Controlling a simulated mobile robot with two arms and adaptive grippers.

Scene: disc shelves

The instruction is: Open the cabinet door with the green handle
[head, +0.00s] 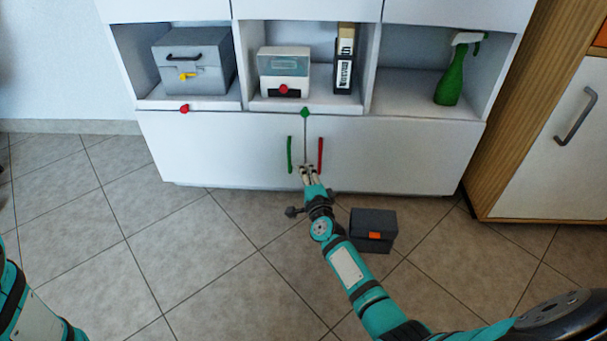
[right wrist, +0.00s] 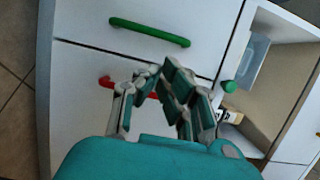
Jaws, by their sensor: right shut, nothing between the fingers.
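The white cabinet (head: 225,150) has two low doors side by side. The left door carries a vertical green handle (head: 289,155); the right door carries a red handle (head: 321,155). Both doors look closed. My right gripper (head: 307,168) is shut and empty, near the lower ends of the two handles, close to the door seam. In the right wrist view the green handle (right wrist: 150,32) lies beyond the fingertips, clear of them. The red handle (right wrist: 106,82) is partly hidden behind the fingers. Only part of my left arm shows; its gripper is out of view.
A dark box with an orange latch (head: 374,229) lies on the floor beside my right arm. A green knob (head: 305,112) sits above the door seam. Shelves above hold a grey case (head: 194,63), a binder and a green spray bottle (head: 451,80). Floor at left is clear.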

